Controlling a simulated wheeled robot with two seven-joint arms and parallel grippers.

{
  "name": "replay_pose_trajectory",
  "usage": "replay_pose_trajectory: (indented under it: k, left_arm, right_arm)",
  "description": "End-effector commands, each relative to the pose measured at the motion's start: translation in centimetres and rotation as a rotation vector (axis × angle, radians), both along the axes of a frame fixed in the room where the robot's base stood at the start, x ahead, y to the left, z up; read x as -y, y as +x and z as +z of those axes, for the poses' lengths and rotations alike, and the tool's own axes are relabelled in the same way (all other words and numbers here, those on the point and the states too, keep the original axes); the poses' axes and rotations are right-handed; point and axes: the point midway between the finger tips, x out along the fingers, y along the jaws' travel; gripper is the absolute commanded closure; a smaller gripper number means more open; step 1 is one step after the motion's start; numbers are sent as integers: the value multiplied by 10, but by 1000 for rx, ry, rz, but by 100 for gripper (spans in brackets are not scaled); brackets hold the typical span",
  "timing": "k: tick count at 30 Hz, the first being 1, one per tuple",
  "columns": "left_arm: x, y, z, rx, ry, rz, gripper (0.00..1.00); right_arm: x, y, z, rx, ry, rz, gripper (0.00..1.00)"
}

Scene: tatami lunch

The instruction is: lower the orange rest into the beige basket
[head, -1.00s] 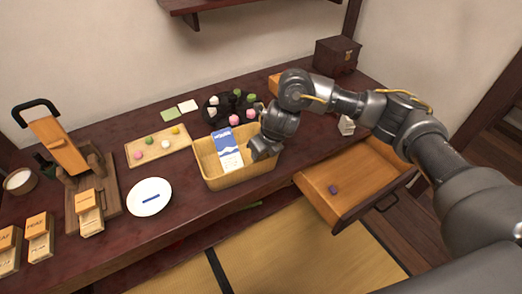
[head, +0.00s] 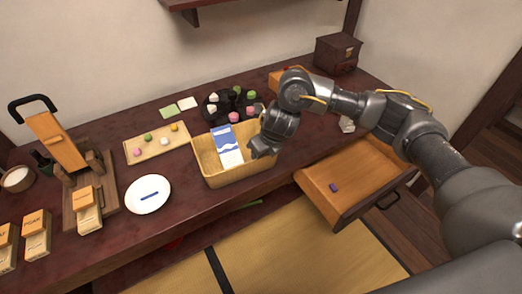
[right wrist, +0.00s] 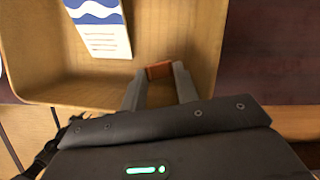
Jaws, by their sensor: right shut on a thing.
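The beige basket (head: 240,177) stands on the dark table at the front edge, near the middle of the head view. A blue-and-white packet (head: 227,143) leans inside it. My right gripper (head: 262,149) is over the basket's right side in the head view. In the right wrist view its two fingers (right wrist: 160,82) are shut on the small orange rest (right wrist: 159,70), with the basket (right wrist: 60,72) beneath and around. I cannot tell how high the rest is above the basket floor. The rest is hidden in the head view. My left gripper is out of view.
An open drawer (head: 320,207) with a small purple thing (head: 334,187) juts out at the right. A white plate (head: 148,208) and a tray of sweets (head: 160,151) stand left of the basket. A dark round tray (head: 228,118) stands behind it.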

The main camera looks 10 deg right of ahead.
Motion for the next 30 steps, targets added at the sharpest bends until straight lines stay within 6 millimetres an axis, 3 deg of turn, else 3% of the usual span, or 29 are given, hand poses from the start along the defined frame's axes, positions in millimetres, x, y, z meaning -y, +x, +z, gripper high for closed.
replay_pose_trajectory:
  k: [25,26,30]
  left_arm:
    - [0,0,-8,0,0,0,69]
    - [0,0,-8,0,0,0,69]
    - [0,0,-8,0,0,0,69]
  right_arm:
    - [0,0,-10,0,0,0,91]
    - [0,0,-10,0,0,0,66]
    - [0,0,-10,0,0,0,48]
